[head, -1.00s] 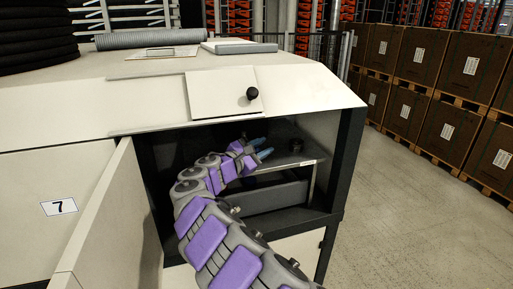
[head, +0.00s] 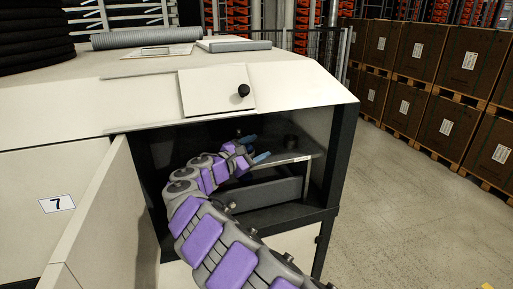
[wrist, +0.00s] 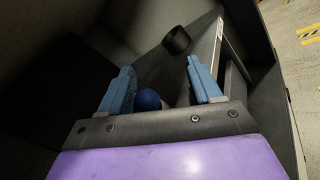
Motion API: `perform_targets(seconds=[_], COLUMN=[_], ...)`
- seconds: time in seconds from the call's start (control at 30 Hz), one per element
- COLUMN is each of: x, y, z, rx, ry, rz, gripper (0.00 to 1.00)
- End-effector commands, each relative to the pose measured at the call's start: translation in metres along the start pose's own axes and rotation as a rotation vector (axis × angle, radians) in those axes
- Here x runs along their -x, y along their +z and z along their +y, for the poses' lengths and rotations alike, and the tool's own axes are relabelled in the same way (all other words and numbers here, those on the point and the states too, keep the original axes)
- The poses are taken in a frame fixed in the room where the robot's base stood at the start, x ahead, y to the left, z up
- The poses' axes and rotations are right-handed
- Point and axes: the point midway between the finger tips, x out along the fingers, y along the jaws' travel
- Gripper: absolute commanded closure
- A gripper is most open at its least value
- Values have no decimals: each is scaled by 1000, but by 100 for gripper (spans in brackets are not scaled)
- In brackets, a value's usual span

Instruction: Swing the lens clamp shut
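My gripper (head: 256,148) is inside the open compartment of the pale machine, above the grey shelf (head: 285,163). In the wrist view its two blue fingers (wrist: 160,88) stand well apart, and it is open. A round blue ball-like part (wrist: 148,99) shows between the fingers, close to the palm; I cannot tell whether it is a knob of the clamp or touches anything. A short black cylinder (wrist: 177,40) lies beyond the fingertips; it also stands on the shelf in the head view (head: 290,142), right of my gripper. I cannot clearly make out the lens clamp in the dark compartment.
An open door panel (head: 105,225) stands to the left of the opening. A pale flap with a black knob (head: 243,90) is above it. A dark post (head: 338,170) bounds the right side. Boxes on pallets (head: 465,62) stand far right, with free floor before them.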

Motion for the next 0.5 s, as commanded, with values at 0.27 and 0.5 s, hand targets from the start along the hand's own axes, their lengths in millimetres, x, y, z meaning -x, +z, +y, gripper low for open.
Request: perform_targets(seconds=[0.27,0.5], x=[0,0], y=[-1,2], z=[1,2], rx=[-2,-5], ry=[2,4], rz=[4,2], gripper=[35,35])
